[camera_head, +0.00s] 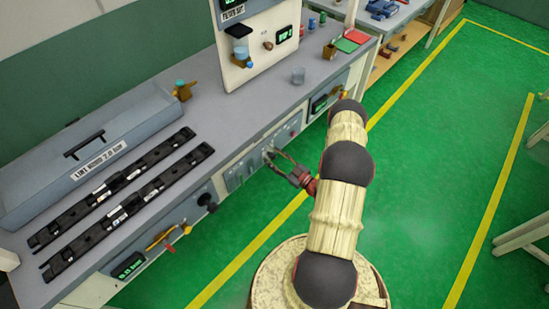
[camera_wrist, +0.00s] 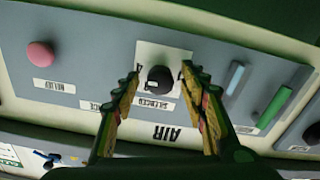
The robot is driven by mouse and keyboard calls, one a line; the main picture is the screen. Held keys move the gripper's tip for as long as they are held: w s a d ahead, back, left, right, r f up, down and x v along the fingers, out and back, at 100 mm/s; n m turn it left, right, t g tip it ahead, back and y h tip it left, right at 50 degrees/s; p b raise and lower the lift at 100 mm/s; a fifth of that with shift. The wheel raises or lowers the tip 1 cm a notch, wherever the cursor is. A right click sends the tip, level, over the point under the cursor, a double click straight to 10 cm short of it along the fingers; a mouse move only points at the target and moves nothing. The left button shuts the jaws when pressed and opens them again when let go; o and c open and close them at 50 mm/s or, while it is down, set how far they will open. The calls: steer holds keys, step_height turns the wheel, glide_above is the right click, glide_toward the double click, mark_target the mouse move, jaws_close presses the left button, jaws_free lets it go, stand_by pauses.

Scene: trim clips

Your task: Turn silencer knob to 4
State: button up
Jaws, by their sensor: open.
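The silencer knob (camera_wrist: 159,79) is a round black knob on a white plate in the wrist view, with a small upside-down label below it that seems to read "SILENCER". My gripper (camera_wrist: 160,74) is open, with one finger on each side of the knob in the picture. I cannot tell whether the fingers touch it or how far off it is. The plate's numbers are mostly hidden, and the knob's setting cannot be read. In the head view my gripper (camera_head: 271,159) is at the bench's front panel (camera_head: 240,176); the knob is not clearly visible there.
A pink button (camera_wrist: 41,54) sits left of the knob; a cyan bar (camera_wrist: 235,78) and a green bar (camera_wrist: 274,106) lie right. Green floor is open at right.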

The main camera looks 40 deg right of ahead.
steer(key=s, duration=1.2)
steer(key=shift+d, duration=0.45)
